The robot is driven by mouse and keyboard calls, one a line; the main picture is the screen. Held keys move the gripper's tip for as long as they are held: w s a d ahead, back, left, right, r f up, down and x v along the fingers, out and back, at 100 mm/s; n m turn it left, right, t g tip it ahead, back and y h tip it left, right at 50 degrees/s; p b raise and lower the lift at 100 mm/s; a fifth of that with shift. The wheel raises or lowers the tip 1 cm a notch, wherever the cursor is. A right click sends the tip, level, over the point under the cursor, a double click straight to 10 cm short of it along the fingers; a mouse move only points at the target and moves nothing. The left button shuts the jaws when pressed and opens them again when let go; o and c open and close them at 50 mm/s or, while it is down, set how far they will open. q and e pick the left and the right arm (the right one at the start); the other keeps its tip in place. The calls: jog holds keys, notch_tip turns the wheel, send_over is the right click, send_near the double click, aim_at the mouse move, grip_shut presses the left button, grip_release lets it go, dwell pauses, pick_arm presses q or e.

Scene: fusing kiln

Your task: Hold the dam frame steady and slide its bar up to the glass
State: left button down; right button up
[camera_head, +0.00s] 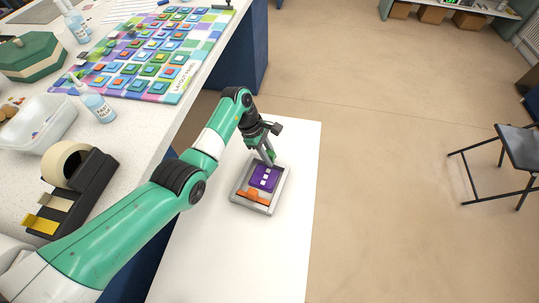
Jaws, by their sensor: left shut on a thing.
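The grey dam frame (282,190) lies on the white table. A purple glass piece (260,184) with small pale squares lies inside it, towards the far side. The orange bar (250,196) lies inside the frame on the near side of the glass, close to it; I cannot tell whether they touch. My left gripper (270,160) reaches down at the frame's far edge and is shut on the frame there. Its fingertips partly hide that edge. My right gripper is not in view.
The white table (285,255) is bare around the frame. At left, a speckled counter holds a tape dispenser (85,195), a clear tub (38,122), a bottle (97,103) and a colourful tile board (150,55). A black chair (520,150) stands on the floor at right.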

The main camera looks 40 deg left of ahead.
pick_arm(q)
jog(key=shift+f, duration=0.15)
dwell(0.4)
jog(key=c, duration=0.8)
grip_release()
grip_shut()
